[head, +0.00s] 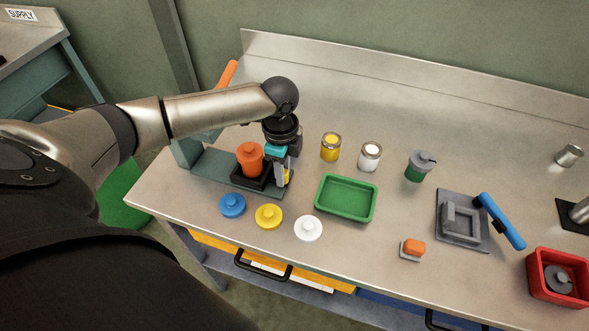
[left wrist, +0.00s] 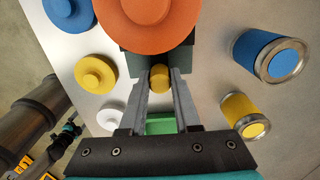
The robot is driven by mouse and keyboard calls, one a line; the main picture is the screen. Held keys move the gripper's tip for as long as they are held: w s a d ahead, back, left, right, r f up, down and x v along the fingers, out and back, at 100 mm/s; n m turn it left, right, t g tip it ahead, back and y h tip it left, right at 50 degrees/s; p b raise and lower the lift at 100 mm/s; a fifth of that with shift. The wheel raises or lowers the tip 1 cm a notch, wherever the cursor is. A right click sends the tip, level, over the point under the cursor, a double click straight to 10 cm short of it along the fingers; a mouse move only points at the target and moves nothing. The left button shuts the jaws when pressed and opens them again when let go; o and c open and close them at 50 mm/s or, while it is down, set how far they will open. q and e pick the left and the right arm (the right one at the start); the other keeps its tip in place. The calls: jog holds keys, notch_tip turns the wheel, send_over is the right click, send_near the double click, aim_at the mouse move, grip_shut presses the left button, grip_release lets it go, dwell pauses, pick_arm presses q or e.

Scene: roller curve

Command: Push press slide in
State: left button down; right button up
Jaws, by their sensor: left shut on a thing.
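The press slide (head: 247,181) is a dark tray on the teal press base (head: 212,166). An orange container with a knobbed lid (head: 249,158) stands in it; its round top also fills the upper part of the left wrist view (left wrist: 150,22). My left gripper (head: 286,180) points down at the right end of the slide. In the left wrist view its fingers are shut on a small yellow knob (left wrist: 160,77) at the slide's end. The press lever (head: 228,73) is orange and raised, partly behind my arm. My right gripper is not in view.
Blue (head: 232,205), yellow (head: 268,216) and white (head: 308,228) lids lie in front of the press. A green tray (head: 346,198) sits to the right. Yellow (head: 330,147) and white (head: 370,156) cans stand behind it. A blue-handled fixture (head: 465,222) and a red bin (head: 556,277) are farther right.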

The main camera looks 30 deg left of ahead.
pick_arm(q)
jog(key=a, duration=0.3)
jog(key=s+a+p, duration=0.1)
jog(key=a, duration=0.3)
jog(key=s+a+p, duration=0.1)
jog(key=a, duration=0.2)
jog(key=shift+s+a, duration=0.2)
jog(key=shift+s, duration=0.05)
jog(key=c, duration=0.7)
grip_release()
jog(key=shift+o, duration=0.4)
jog(key=shift+r, duration=0.1)
notch_tip(320, 180, up, 15)
jog(key=p, duration=0.1)
jog(key=shift+p, duration=0.4)
jog(key=shift+d, duration=0.1)
